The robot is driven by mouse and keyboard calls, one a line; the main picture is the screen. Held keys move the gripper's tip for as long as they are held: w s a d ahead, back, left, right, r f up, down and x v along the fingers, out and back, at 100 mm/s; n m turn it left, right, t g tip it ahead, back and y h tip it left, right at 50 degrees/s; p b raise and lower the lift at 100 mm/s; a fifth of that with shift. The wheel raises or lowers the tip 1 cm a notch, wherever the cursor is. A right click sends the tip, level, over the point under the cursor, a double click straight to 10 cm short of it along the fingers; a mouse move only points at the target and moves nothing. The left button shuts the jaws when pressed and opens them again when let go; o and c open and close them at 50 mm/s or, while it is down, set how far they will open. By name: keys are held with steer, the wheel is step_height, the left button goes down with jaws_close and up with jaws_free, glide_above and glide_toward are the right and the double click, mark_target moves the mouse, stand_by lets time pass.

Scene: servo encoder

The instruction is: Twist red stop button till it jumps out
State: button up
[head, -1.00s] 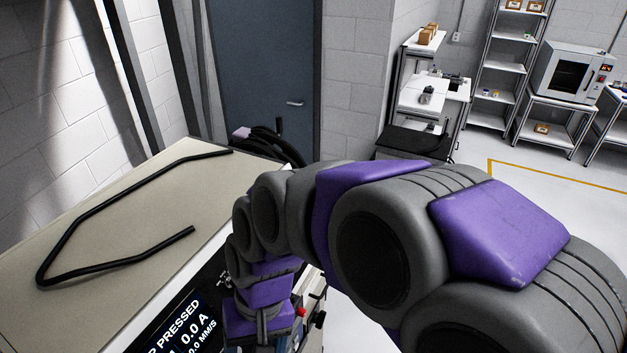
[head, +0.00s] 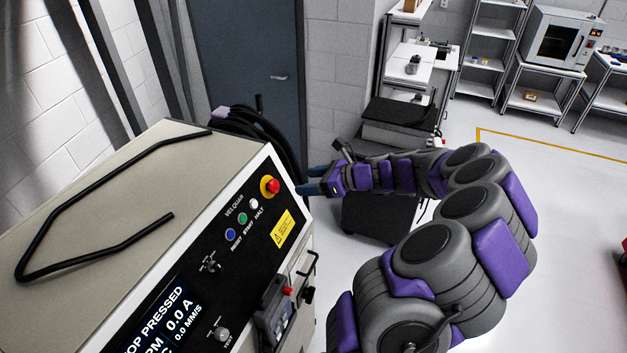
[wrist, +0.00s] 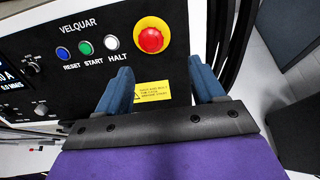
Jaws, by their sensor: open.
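The red stop button (head: 270,186) sits on a yellow round base at the upper right of the machine's black front panel (head: 222,262). In the wrist view the red button (wrist: 151,39) shows whole, above and between my fingers. My gripper (head: 304,181) is beside the panel, to the right of the button in the head view. Its two blue fingers are apart with nothing between them in the wrist view (wrist: 163,82). They do not touch the button. The display (head: 165,318) reads in part "OP PRESSED" and 0.0 A.
Blue, green and white buttons (head: 254,204) sit left of the stop button. A yellow label (head: 284,233) is below it. A black bent bar (head: 95,260) lies on the machine's top. Dark cables (head: 262,128) hang behind the machine. Open floor lies to the right.

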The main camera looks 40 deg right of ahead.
mark_target(275, 188)
steer(key=x, duration=0.2)
steer(key=b+x, duration=0.1)
steer(key=x, duration=0.2)
steer(key=b+x, duration=0.1)
steer(key=x, duration=0.2)
steer(key=shift+a, duration=0.3)
steer(key=shift+w+a+f, duration=0.1)
steer(key=shift+w+a, duration=0.1)
steer(key=shift+a, duration=0.5)
steer(key=c, duration=0.3)
steer(key=shift+s+a, duration=0.1)
steer(key=shift+a, duration=0.15)
steer(key=c, duration=0.5)
steer(key=shift+c, duration=0.4)
